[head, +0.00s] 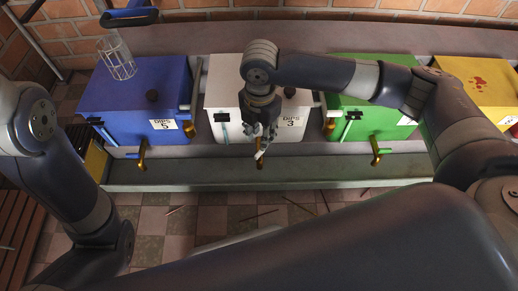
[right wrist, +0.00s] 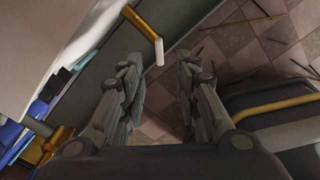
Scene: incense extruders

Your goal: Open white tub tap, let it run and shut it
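The white tub (head: 225,98) stands in the middle of the row in the head view and bears a label ending in 3. Its brass tap (head: 260,164) is on the front face, partly hidden by my right gripper (head: 262,136). In the right wrist view the tap (right wrist: 143,24) shows as a brass bar with a pale end piece (right wrist: 159,52). The fingers of the right gripper (right wrist: 160,78) are spread, with a clear gap between them. The pale end lies just beyond the fingertips, apparently untouched. No flow shows from the tap. My left gripper is out of view.
A blue tub (head: 130,88) stands left of the white one; a green tub (head: 352,120) and a yellow tub (head: 490,85) stand right. A grey trough (head: 190,174) runs below the taps. Thin sticks lie on the tiled floor (head: 165,222).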

